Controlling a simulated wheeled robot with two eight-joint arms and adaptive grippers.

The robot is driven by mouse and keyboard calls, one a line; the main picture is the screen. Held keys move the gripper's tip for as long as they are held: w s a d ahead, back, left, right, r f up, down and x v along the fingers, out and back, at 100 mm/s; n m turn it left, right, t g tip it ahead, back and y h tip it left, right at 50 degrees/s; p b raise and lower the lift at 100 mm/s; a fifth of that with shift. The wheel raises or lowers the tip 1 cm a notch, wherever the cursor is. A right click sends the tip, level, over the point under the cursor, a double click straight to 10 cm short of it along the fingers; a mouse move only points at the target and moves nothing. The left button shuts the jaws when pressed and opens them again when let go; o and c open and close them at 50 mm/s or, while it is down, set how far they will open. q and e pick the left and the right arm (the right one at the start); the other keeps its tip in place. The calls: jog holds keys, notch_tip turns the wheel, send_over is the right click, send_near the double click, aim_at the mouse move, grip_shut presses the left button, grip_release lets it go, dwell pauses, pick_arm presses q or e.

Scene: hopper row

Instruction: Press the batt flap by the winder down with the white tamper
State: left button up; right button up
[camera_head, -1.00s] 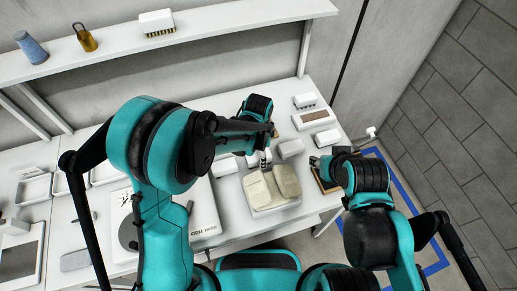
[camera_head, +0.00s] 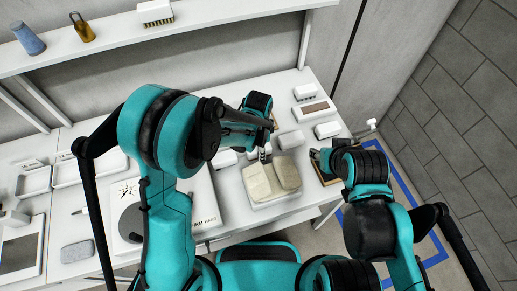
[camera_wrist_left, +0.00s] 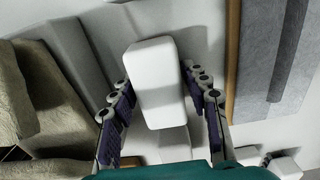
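My left gripper (camera_head: 264,153) points down at the table behind the batts. In the left wrist view, a white block that looks like the tamper (camera_wrist_left: 158,85) lies between the two spread fingers (camera_wrist_left: 160,78). Its sides line up with the fingertips, but I cannot tell whether they clamp it. Two pale beige batts (camera_head: 271,181) lie side by side on a white tray, just in front of the left gripper; they also show in the left wrist view (camera_wrist_left: 45,105). A white machine with a round dial (camera_head: 207,208), perhaps the winder, stands left of them. My right gripper (camera_head: 318,156) is small and partly hidden.
White blocks stand left (camera_head: 225,158) and right (camera_head: 291,140) of the left gripper, with another (camera_head: 327,130) farther right. A flat white box with a brown strip (camera_head: 314,111) lies behind. Shallow trays (camera_head: 34,182) are at left. A shelf (camera_head: 190,22) crosses above.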

pick_arm(q)
jog(key=shift+r, duration=0.15)
dwell(0.4)
jog(key=shift+r+p, duration=0.6)
jog(key=shift+r, duration=0.2)
jog(key=c, duration=1)
jog(key=shift+r+p, duration=1.8)
jog(key=shift+r, duration=1.2)
